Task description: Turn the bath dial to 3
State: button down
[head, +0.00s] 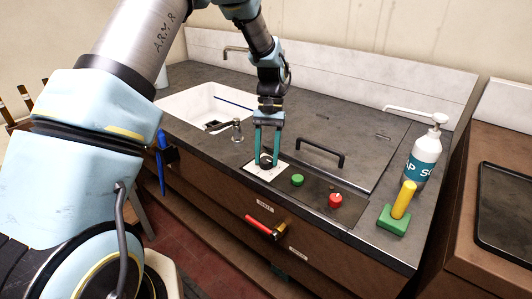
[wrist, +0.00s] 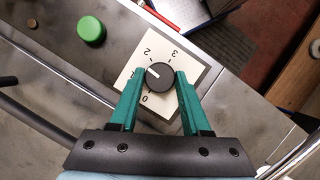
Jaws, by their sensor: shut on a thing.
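The bath dial (wrist: 161,77) is a round black knob on a white plate (wrist: 196,47) marked 0, 1, 2 and 3. Its white pointer mark points between 1 and 2, nearer the 1. My gripper (wrist: 162,72) has its two green fingers on either side of the knob, shut on it. In the head view, my gripper (head: 266,157) reaches down from above to the dial (head: 266,163) on the counter's front strip. The fingers partly hide the knob's sides and part of the plate there.
A green button (head: 297,180) and a red knob (head: 335,200) sit right of the dial. Behind them is a lid with a black handle (head: 320,152). A soap bottle (head: 425,155) and a yellow-green object (head: 402,205) stand right. A sink (head: 205,108) lies back left.

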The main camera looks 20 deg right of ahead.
jog(key=m, duration=0.2)
jog(key=m+t+y, duration=0.1)
jog(key=m, duration=0.1)
jog(key=shift+s+d+m, duration=0.1)
jog(key=shift+d+m, duration=0.05)
jog(key=shift+m, duration=0.15)
jog(key=m, duration=0.1)
jog(key=m+t, duration=0.1)
jog(key=m, duration=0.1)
jog(key=shift+s+m+t+y, duration=0.1)
jog(key=shift+m+t+y, duration=0.2)
jog(key=m+t, duration=0.1)
jog(key=m, duration=0.3)
jog(key=shift+s+t, duration=0.1)
jog(key=shift+t, duration=0.3)
jog(key=shift+s+m+t, duration=0.1)
jog(key=shift+m+t, duration=0.6)
jog(key=shift+m, duration=1.5)
jog(key=shift+c, duration=1.9)
grip_release()
jog(key=b+v, duration=0.2)
jog(key=v, duration=0.8)
jog(key=shift+s+r, duration=0.15)
jog(key=shift+r, duration=0.25)
